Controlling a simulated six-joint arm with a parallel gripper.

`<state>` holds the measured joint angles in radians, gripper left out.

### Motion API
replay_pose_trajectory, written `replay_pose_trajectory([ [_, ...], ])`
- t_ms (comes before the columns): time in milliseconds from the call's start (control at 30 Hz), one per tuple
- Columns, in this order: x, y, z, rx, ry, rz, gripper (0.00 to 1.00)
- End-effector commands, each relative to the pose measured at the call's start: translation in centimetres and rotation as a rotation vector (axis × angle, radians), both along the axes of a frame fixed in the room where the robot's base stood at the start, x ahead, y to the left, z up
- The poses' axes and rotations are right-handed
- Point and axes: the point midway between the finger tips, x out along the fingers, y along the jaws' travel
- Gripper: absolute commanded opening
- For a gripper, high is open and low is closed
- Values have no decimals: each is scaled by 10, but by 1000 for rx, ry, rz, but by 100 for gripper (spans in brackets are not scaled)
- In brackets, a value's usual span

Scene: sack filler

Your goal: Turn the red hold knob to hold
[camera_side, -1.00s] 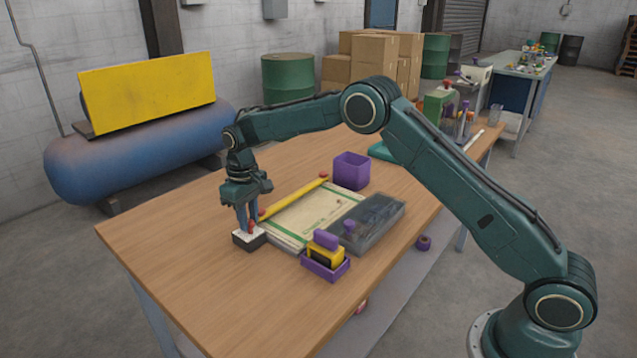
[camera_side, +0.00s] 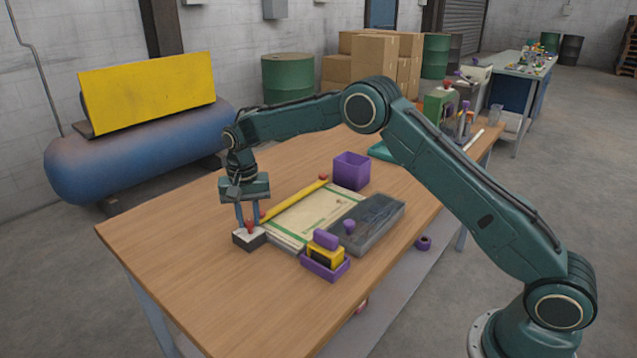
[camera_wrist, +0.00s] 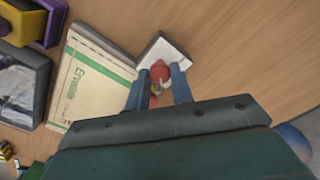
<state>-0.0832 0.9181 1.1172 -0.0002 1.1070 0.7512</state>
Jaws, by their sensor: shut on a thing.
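The red hold knob (camera_side: 249,226) stands on a small box (camera_side: 248,240) with a white top and dark sides, on the wooden table. My gripper (camera_side: 248,224) points down over the box, with its two blue fingers on either side of the knob, shut on it. In the wrist view, the knob's rounded red top (camera_wrist: 159,70) shows between the fingertips (camera_wrist: 158,76), and the white box top (camera_wrist: 164,48) shows beyond. A small red and pale part shows between the fingers below the knob. Any marks on the box cannot be read.
A sack (camera_side: 303,219) with green print lies right of the box, with a yellow bar (camera_side: 295,202) along its far edge. A grey tray (camera_side: 375,222), a purple tray with a yellow block (camera_side: 326,268) and a purple bin (camera_side: 351,170) stand nearby. The table's front left is clear.

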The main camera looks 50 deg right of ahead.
Motion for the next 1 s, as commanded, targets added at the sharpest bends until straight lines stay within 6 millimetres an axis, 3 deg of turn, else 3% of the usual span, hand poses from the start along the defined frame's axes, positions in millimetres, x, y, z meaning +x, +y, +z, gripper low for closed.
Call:
replay_pose_trajectory([
  [567, 1, 0, 2, 0, -4, -47, 0],
  [600, 1, 0, 2, 0, -4, -47, 29],
  [700, 1, 0, 1, 0, -4, -47, 45],
  [1000, 0, 0, 1, 0, -1, -45, 45],
])
